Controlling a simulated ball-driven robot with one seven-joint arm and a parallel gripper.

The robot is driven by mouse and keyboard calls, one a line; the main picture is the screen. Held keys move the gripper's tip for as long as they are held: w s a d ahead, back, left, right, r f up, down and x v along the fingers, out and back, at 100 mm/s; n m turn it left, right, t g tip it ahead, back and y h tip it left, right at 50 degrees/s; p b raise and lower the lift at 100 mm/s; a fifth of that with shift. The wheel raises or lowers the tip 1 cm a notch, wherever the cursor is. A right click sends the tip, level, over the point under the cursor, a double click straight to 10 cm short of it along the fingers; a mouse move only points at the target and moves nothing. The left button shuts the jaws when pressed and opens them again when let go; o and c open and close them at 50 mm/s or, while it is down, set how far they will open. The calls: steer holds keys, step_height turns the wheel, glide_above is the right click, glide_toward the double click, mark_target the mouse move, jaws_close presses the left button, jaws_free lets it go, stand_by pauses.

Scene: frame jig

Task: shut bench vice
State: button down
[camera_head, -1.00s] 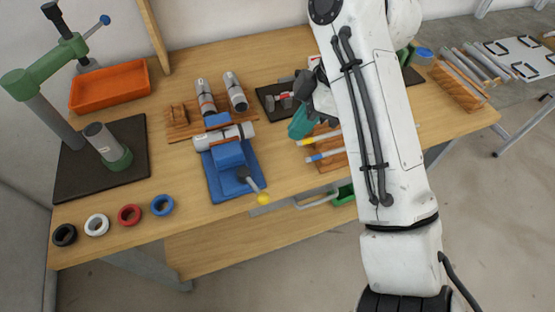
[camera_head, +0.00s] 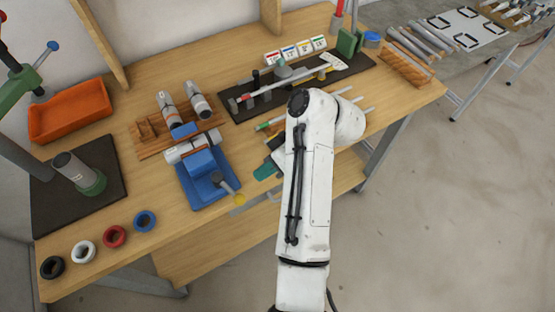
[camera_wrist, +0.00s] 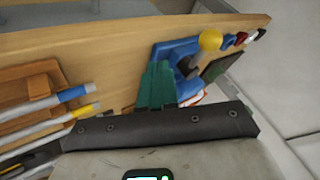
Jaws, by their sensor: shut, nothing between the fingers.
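The blue bench vice (camera_head: 203,165) stands near the table's front edge, on a blue base. A grey-white tube (camera_head: 178,152) lies across it at the jaws; whether it is clamped I cannot tell. The vice handle (camera_head: 224,183) slopes towards the front edge and ends in a yellow knob (camera_head: 240,199). In the wrist view the yellow knob (camera_wrist: 210,40) and blue vice (camera_wrist: 172,50) are just beyond my fingers. My gripper (camera_head: 266,171), with teal fingers, is shut and empty, right of the handle and apart from the knob. Its fingers (camera_wrist: 157,87) partly cover the vice in the wrist view.
A wooden rack (camera_head: 150,140) with grey cylinders is behind the vice. Several coloured rings (camera_head: 114,236) lie left along the front. A dark mat (camera_head: 345,72) with tools lies back right. Rods with coloured ends (camera_wrist: 60,98) lie near my gripper. Floor in front is free.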

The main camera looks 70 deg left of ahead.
mark_target(228, 189)
steer(key=s, duration=0.1)
steer(key=s+p, duration=0.1)
steer(key=s, duration=0.1)
steer(key=s+d+p, duration=0.1)
steer(key=s, duration=0.1)
steer(key=shift+d+f, duration=0.1)
steer(key=shift+f, duration=0.25)
